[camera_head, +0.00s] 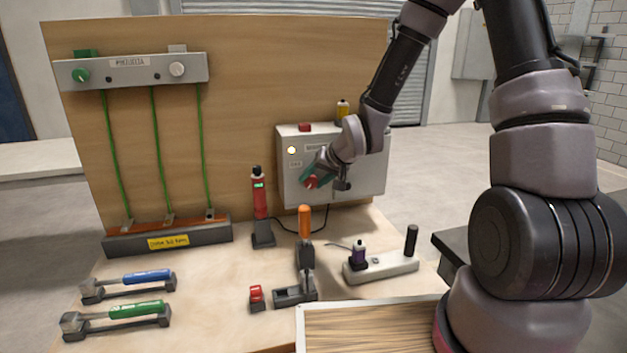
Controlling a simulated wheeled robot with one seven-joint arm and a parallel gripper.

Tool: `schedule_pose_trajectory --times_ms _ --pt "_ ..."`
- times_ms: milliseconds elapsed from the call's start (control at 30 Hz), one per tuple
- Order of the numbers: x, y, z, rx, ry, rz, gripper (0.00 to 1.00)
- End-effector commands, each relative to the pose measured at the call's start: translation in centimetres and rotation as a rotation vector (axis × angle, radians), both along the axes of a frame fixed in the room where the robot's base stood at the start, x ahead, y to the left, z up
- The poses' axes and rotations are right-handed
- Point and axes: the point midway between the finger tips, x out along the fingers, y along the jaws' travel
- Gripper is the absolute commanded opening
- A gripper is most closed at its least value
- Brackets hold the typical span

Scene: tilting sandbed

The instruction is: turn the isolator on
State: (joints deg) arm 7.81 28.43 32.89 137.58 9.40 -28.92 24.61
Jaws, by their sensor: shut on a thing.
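A light grey isolator box (365,182) stands against the wooden board at the right. A lit pale-yellow lamp (292,150) is on its upper left front. A red knob (312,182) shows on the lower front of the box. My gripper (314,177) reaches in from the right and is shut on the red knob, its teal fingers over part of it. My wrist hides the middle of the box's front. The knob's exact angle and any markings around it are too small or covered to read.
An orange-handled lever (305,222), a red tester (260,200) on a stand and a power strip (382,268) stand below the box. Blue (147,276) and green (137,309) handled tools lie at left. A wooden tray (301,325) is in front.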

Motion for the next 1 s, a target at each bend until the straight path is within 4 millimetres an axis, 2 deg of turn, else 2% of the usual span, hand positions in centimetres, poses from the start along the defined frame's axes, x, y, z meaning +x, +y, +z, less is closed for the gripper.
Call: schedule_pose_trajectory --times_ms 267,300,333,733,867,1000 --pt "0.0 -0.2 -0.1 -0.001 0.004 -0.007 0.0" --pt "0.0 -0.2 -0.1 -0.001 0.004 -0.007 0.67" --pt "0.0 -0.2 -0.1 -0.001 0.004 -0.007 0.78" --pt "-0.2 -0.2 0.2 0.0 0.0 -0.003 0.8" --pt "-0.9 -0.9 1.3 0.0 -0.001 -0.005 0.8" --pt "-2.3 -2.1 3.3 -0.002 -0.004 -0.006 0.8"
